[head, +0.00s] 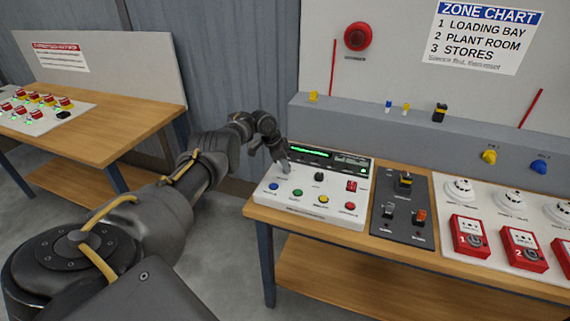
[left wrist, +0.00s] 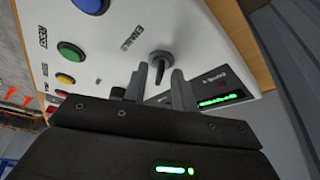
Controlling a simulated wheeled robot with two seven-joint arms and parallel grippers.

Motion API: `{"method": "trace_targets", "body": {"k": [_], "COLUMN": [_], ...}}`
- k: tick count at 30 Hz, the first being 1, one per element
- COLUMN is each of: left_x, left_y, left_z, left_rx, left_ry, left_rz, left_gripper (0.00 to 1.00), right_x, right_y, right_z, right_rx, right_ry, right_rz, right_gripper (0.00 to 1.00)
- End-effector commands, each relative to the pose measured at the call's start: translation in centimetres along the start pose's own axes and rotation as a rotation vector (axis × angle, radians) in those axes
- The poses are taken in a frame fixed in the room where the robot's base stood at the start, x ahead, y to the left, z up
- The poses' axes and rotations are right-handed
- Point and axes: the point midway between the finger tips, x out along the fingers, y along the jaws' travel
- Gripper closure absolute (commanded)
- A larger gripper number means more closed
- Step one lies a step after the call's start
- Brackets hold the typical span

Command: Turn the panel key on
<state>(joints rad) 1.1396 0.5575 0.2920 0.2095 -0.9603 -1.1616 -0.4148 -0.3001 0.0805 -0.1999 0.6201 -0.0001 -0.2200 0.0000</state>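The white control panel (head: 310,205) stands on the wooden bench, with a green-lit display at its back edge. The panel key (left wrist: 158,62), a small grey key in a round collar, shows in the left wrist view. My left gripper (head: 284,166) reaches over the panel's back left corner and hides the key in the head view. In the left wrist view the gripper's two fingers (left wrist: 159,77) are apart, one on each side of the key. I cannot tell whether they touch it. My right gripper is not in view.
Blue (head: 274,187), green (head: 297,193), yellow (head: 324,199) and red (head: 350,206) buttons line the panel's front. A black knob (head: 319,177) and a red switch (head: 351,186) sit behind them. A dark switch plate (head: 400,229) and red call points (head: 470,238) stand to the right.

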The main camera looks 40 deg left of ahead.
Motion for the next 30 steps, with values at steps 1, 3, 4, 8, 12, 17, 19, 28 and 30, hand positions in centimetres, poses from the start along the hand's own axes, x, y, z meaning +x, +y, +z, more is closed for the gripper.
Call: {"method": "trace_targets", "body": {"k": [1,3,4,8,12,17,19,28,30], "left_x": [0.0,-0.1,-0.2,-1.6,-4.2,-7.3,-8.4,-10.8,-10.8], "left_y": [0.0,0.0,0.0,-0.1,-0.2,-0.2,-0.1,0.0,0.0], "left_z": [0.0,0.0,0.0,-0.1,-0.1,0.0,0.0,0.1,0.1], "left_rx": [0.000,0.000,0.000,-0.001,0.001,0.000,0.001,0.000,0.000], "left_ry": [0.000,0.000,0.001,0.001,0.002,0.002,0.001,0.000,0.000], "left_rz": [0.000,0.000,0.000,-0.003,-0.004,-0.003,-0.002,0.001,0.001], "left_gripper": [0.73,0.73,0.73,0.73,0.73,0.73,0.73,0.73,0.73], "right_x": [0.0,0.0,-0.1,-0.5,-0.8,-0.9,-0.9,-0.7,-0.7], "right_y": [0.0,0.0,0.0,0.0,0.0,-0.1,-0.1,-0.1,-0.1], "right_z": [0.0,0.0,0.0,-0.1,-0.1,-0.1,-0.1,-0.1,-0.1], "right_rx": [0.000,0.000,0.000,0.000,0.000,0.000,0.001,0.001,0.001], "right_ry": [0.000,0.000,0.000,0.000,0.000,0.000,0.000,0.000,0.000], "right_rz": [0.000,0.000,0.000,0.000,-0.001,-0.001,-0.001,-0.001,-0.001], "right_gripper": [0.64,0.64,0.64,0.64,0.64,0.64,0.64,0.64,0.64]}}
